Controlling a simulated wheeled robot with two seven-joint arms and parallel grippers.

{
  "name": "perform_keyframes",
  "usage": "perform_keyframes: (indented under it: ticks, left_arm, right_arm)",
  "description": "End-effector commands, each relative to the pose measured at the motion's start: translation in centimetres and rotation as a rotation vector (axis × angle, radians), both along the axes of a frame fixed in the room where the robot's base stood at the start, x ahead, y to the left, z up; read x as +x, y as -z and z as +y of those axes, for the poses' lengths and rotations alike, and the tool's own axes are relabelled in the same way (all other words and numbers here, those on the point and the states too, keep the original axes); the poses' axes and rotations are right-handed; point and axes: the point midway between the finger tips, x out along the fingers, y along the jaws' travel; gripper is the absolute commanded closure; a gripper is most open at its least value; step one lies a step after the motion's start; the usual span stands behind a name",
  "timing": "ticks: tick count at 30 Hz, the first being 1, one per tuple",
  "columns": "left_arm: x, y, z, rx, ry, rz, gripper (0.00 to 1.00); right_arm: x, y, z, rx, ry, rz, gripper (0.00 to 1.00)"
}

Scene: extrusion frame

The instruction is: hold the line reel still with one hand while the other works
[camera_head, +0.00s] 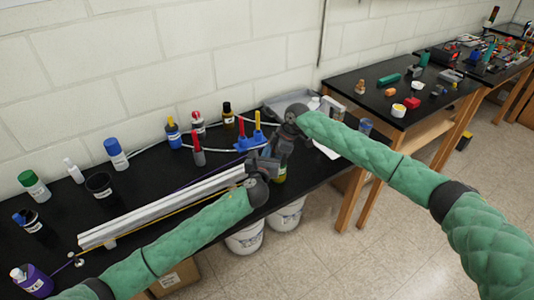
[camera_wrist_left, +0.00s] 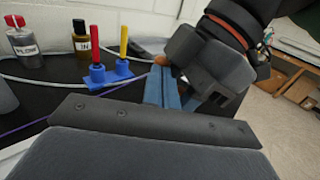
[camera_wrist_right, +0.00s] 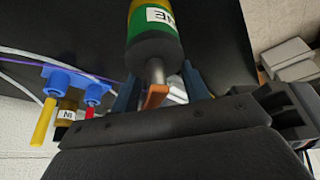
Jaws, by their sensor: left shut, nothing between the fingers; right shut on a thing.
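The line reel (camera_wrist_right: 153,28), a yellow and green cylinder with a white label and dark end, shows in the right wrist view. It shows partly in the head view (camera_head: 280,174), below my grippers. My right gripper (camera_wrist_right: 160,88) is shut on its metal stem, with a small orange piece between the blue fingers. My left gripper (camera_head: 262,164) is shut and empty, close beside the right one. Its blue fingers (camera_wrist_left: 166,90) are together in the left wrist view, with the right gripper's dark body just beyond. The grippers hide much of the reel in the head view.
A pale extrusion (camera_head: 165,205) lies along the black bench, with a yellow line beside it. A blue holder (camera_head: 248,142) with red and yellow tools stands behind my grippers. Bottles line the wall side. White buckets (camera_head: 246,238) stand below the front edge.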

Motion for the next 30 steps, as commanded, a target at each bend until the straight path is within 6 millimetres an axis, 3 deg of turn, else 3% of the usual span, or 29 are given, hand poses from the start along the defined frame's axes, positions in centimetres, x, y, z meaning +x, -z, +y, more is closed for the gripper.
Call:
perform_keyframes:
  ticks: [11,23,30]
  left_arm:
    - [0.2,0.0,0.2,0.003,0.031,-0.001,1.0]
    - [1.4,-0.1,0.8,0.004,0.265,-0.002,1.0]
    - [2.5,-0.1,0.9,0.002,0.269,-0.002,1.0]
  right_arm:
    - [0.0,0.2,-0.1,-0.002,0.0,0.002,0.8]
    - [-0.1,0.2,0.0,-0.001,-0.001,0.003,0.8]
    - [-0.3,0.2,0.2,0.0,-0.006,0.005,0.73]
